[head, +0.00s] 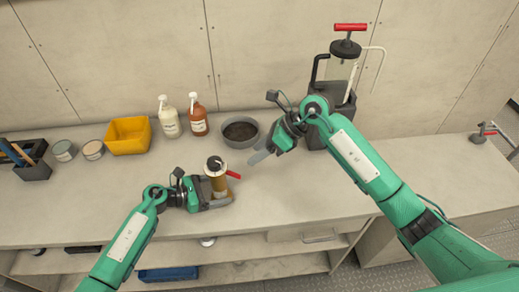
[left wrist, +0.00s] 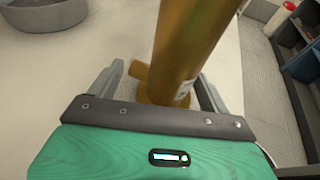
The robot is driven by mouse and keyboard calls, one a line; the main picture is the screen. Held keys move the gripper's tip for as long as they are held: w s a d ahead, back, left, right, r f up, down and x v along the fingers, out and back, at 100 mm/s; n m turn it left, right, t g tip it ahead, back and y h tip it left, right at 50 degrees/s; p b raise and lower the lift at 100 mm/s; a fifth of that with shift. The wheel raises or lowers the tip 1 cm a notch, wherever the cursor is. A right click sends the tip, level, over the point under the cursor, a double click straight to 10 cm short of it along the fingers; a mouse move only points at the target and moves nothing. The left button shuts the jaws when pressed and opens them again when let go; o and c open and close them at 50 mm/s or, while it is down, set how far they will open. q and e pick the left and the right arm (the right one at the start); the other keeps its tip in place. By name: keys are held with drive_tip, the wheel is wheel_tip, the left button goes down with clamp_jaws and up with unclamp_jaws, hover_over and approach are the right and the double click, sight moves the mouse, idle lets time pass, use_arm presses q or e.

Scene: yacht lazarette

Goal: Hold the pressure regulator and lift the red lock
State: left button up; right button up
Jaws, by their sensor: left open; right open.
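The pressure regulator (head: 217,183) stands upright on the counter, a brass-coloured cylinder with a white label and a black top. The red lock (head: 233,175) sticks out from its right side near the top. My left gripper (head: 221,203) is open, with its fingers on either side of the regulator's body. In the left wrist view the brass body (left wrist: 190,45) stands between the two fingers, and its upper part is out of frame. My right gripper (head: 262,156) is open and empty above the counter, up and to the right of the regulator, apart from the red lock.
A dark grey bowl (head: 240,132) stands behind the regulator. Two pump bottles (head: 169,120), a yellow bin (head: 128,136) and tins (head: 93,150) stand at the back left. A black pump unit with a red handle (head: 350,27) is at the back right. The counter's front right is clear.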

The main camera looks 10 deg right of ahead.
use_arm(q)
drive_tip(key=shift+c, duration=0.4)
drive_tip(key=c, duration=0.5)
drive_tip(key=o, duration=0.9)
drive_tip(key=shift+o, duration=0.2)
drive_tip(key=shift+a, duration=0.15)
drive_tip(key=shift+s+a+r, duration=0.25)
drive_tip(key=shift+a, duration=0.3)
drive_tip(key=shift+d, duration=0.2)
drive_tip(key=shift+w+d+f, duration=0.2)
drive_tip(key=shift+d+f, duration=0.05)
drive_tip(key=shift+d, duration=0.15)
drive_tip(key=shift+d, duration=0.1)
